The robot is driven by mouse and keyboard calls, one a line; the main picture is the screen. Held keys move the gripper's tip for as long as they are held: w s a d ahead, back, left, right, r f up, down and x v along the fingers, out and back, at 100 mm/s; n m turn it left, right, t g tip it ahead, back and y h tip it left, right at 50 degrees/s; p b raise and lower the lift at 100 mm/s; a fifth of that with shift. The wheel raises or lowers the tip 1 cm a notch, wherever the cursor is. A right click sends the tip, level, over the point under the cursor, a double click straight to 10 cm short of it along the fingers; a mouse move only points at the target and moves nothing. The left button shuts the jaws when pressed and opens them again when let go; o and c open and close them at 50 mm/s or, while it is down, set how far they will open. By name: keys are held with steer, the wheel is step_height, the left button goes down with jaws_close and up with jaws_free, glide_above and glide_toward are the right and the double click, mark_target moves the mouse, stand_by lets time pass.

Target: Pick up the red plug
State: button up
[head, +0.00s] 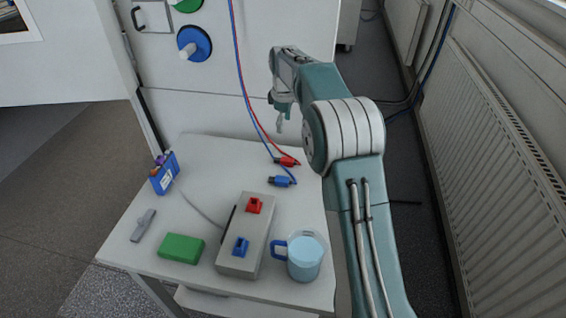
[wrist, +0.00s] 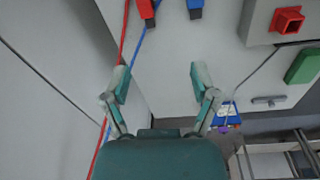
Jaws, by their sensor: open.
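The red plug (head: 287,161) lies on the white table near its back right edge, on the end of a red cable. The blue plug (head: 281,181) lies just in front of it on a blue cable. In the wrist view the red plug (wrist: 147,9) and the blue plug (wrist: 195,8) are side by side at the top edge, partly cut off. My gripper (wrist: 160,78) is open and empty, its fingers spread, apart from both plugs. In the head view my gripper (head: 281,118) hangs above the back of the table, beyond the plugs.
A grey box (head: 236,262) with red and blue sockets stands mid-table, a glass mug (head: 305,258) to its right. A green block (head: 181,248), a grey stick (head: 143,225) and a blue container (head: 164,175) are at left. The cables hang in front of the white cabinet (head: 190,110).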

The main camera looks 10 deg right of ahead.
steer(key=n, duration=0.2)
glide_toward(285, 159)
steer(key=shift+g, duration=0.4)
steer(key=f, duration=0.5)
steer(key=shift+w+a, duration=0.35)
steer(key=shift+a, duration=0.05)
steer(key=shift+d+f, duration=0.2)
steer(key=shift+f, duration=0.2)
steer(key=f, duration=0.4)
steer(key=shift+d+f, duration=0.25)
steer(key=shift+f, duration=0.05)
jaws_close()
